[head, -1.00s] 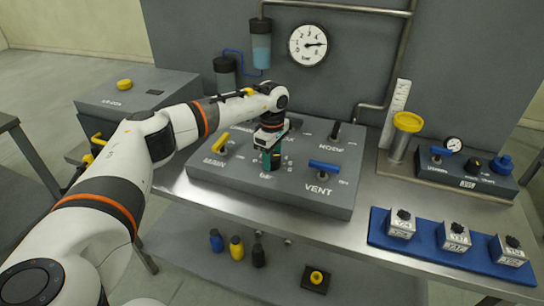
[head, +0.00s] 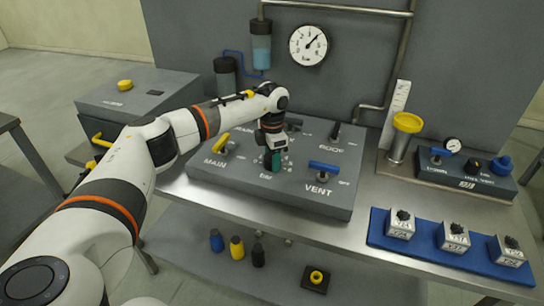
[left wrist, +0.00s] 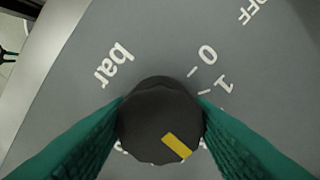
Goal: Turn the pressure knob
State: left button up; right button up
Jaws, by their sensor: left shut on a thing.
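The pressure knob (left wrist: 160,120) is a dark, faceted knob with a yellow marker stripe, seen from above in the left wrist view. The stripe points to the lower right of that view. White lettering "bar", "0" and "1" surrounds it on the grey panel. My left gripper (head: 272,160) reaches down onto the panel (head: 235,175); its green fingers are shut on the knob from both sides. In the head view the fingers mostly hide the knob. The round wall gauge (head: 308,45) has its needle pointing to the upper right. My right gripper is not in view.
A yellow lever (head: 221,142) marked MAIN is left of the gripper. A blue lever (head: 324,167) marked VENT is to its right. A black toggle (head: 335,130) stands behind. A blue mat (head: 425,245) with several small blocks lies at front right.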

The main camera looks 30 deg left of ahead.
pick_arm(q)
jog(key=n, duration=0.6)
jog(key=shift+w+r+n+p, duration=0.1)
jog(key=shift+r+n+p, duration=0.05)
jog(key=shift+n+p, duration=0.2)
dwell(0.4)
jog(key=o, duration=1)
notch_tip(320, 180, up, 12)
jog(key=b, duration=0.2)
jog(key=shift+b, duration=0.4)
